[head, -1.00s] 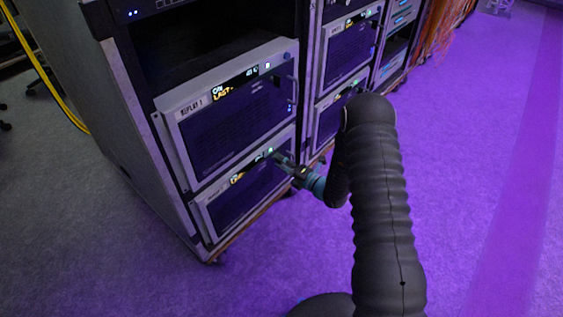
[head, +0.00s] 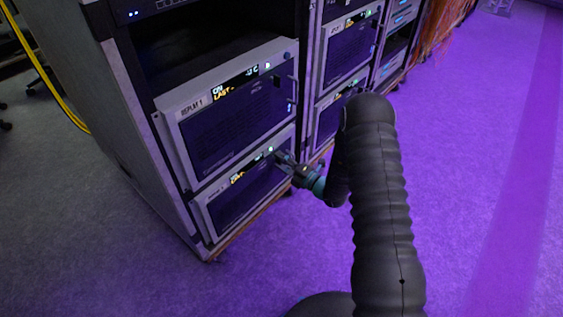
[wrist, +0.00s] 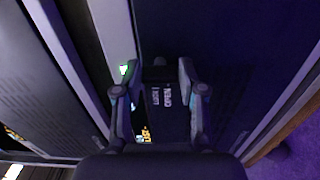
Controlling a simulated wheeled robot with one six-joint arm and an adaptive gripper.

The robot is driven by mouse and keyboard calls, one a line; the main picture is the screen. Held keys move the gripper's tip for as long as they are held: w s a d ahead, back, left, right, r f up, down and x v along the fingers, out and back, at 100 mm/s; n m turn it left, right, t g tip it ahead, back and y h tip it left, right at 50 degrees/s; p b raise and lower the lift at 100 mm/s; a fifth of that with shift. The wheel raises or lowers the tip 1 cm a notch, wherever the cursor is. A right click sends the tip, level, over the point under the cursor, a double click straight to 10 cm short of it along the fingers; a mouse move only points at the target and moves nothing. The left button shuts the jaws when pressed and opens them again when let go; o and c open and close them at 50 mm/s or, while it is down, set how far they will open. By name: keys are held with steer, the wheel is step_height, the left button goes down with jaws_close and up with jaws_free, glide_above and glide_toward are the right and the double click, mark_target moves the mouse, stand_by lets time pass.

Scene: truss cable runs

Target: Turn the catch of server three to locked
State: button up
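My gripper (head: 283,158) is at the right part of the front of the lower server (head: 240,203) in the near rack. That server's name label is too small to read. In the wrist view, my gripper (wrist: 159,70) has its two fingers apart, one on each side of a small dark knob-like part, likely the catch (wrist: 160,63). Whether either finger touches it is unclear. A label with LOCK and OPEN (wrist: 162,96) shows between the fingers. The dark catch's turn position cannot be made out.
A second rack (head: 343,60) stands to the right, with orange cables (head: 447,28) beyond. The floor (head: 475,190) on the right is clear.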

steer(key=shift+o, duration=1.2)
steer(key=shift+s+d, duration=0.1)
steer(key=v, duration=1.1)
steer(key=shift+s+d, duration=0.3)
